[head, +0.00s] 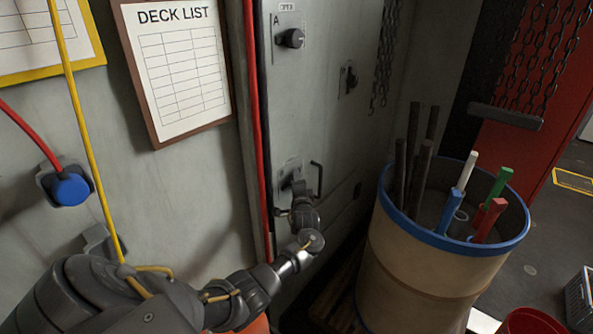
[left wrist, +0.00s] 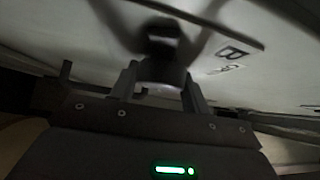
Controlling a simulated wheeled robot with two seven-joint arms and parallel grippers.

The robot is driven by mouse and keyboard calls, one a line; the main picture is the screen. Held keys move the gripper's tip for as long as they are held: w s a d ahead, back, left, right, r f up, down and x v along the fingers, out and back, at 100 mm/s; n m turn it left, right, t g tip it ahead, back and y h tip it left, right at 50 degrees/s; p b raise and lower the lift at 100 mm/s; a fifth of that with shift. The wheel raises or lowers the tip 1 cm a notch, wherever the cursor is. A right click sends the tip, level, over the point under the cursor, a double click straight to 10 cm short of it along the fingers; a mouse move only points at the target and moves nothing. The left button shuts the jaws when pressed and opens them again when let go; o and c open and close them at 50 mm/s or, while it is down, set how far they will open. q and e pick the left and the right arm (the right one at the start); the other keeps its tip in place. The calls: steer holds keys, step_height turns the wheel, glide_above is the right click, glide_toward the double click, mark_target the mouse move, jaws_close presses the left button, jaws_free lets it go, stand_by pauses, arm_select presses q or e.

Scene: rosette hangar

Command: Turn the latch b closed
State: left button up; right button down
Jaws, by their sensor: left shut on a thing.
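Latch b (left wrist: 163,42) is a dark knob on the grey panel, with a letter B label (left wrist: 233,52) beside it in the left wrist view. My left gripper (left wrist: 160,84) has its two fingers on either side of the knob and is shut on it. In the head view the left gripper (head: 299,190) reaches the lower part of the grey panel (head: 325,120). Its hand covers most of the latch there, so the knob's exact angle is hard to tell. My right gripper is not in view.
Latch A (head: 291,38) is higher on the same panel, with another small dark knob (head: 349,79) to its right. A barrel (head: 410,255) holding rods and coloured tools stands close on the right. A red cable (head: 254,130) runs down the panel's left edge.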

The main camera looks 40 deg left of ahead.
arm_select(q)
steer(key=shift+m+g+h, duration=0.3)
steer(key=shift+m+h, duration=0.1)
steer(key=shift+m, duration=0.1)
steer(key=shift+m+g+h, duration=0.3)
steer(key=shift+m+g, duration=0.2)
steer(key=shift+m, duration=0.1)
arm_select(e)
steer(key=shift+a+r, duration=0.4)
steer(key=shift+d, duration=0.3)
arm_select(q)
steer(key=o, duration=1)
steer(key=b+v, duration=0.1)
steer(key=v, duration=0.9)
steer(key=shift+s+d+r, duration=0.2)
steer(key=shift+s+d, duration=0.05)
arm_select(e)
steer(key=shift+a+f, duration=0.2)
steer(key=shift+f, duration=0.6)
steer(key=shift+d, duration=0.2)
